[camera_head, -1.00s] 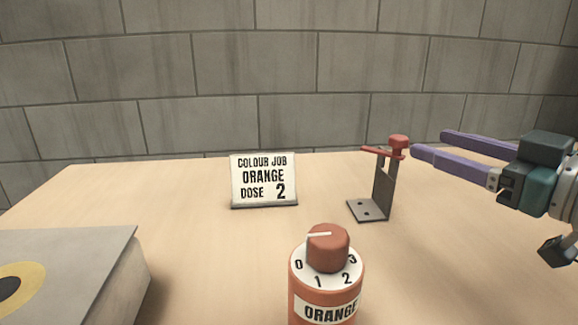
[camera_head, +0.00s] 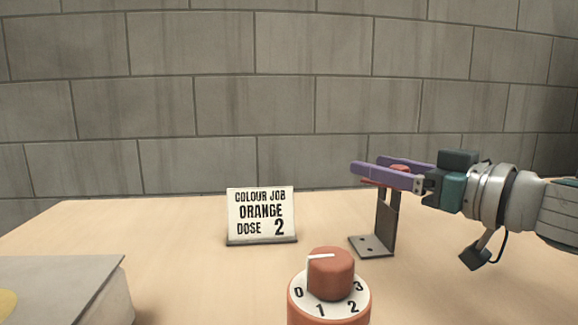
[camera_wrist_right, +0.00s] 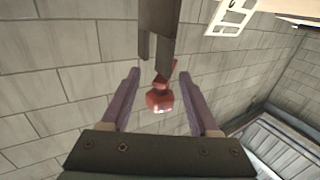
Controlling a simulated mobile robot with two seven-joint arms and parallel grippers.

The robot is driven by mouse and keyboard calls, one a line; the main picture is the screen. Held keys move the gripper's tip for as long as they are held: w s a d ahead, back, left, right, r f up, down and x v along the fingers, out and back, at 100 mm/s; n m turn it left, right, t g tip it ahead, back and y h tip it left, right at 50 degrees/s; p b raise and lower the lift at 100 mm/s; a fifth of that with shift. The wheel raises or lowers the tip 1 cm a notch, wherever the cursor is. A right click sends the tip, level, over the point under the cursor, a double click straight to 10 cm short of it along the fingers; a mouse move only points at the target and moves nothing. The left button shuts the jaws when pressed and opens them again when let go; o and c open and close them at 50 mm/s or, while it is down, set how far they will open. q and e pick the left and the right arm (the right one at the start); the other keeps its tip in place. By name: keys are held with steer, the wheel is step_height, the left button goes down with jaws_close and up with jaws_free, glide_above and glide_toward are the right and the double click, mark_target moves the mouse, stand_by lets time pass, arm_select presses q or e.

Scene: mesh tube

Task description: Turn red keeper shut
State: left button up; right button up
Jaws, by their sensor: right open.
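The red keeper (camera_head: 371,182) is a flat red bar with a round knob on top of a grey upright bracket (camera_head: 386,222). My right gripper (camera_head: 368,165) is open at the top of the bracket, with its purple fingers on either side of the knob. The near finger hides part of the keeper in the head view. In the right wrist view, the red knob (camera_wrist_right: 159,101) lies between the two open fingers (camera_wrist_right: 160,78), with visible gaps on both sides. My left gripper is not in view.
An orange bottle with a dial cap (camera_head: 331,272) stands in front, left of the bracket. A sign reading colour job orange dose 2 (camera_head: 262,214) stands further back. A grey box (camera_head: 70,285) is at the left. Table between is clear.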

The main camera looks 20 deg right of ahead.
steer(key=shift+w+a, duration=0.1)
steer(key=shift+w, duration=0.25)
jaws_close()
stand_by(0.4)
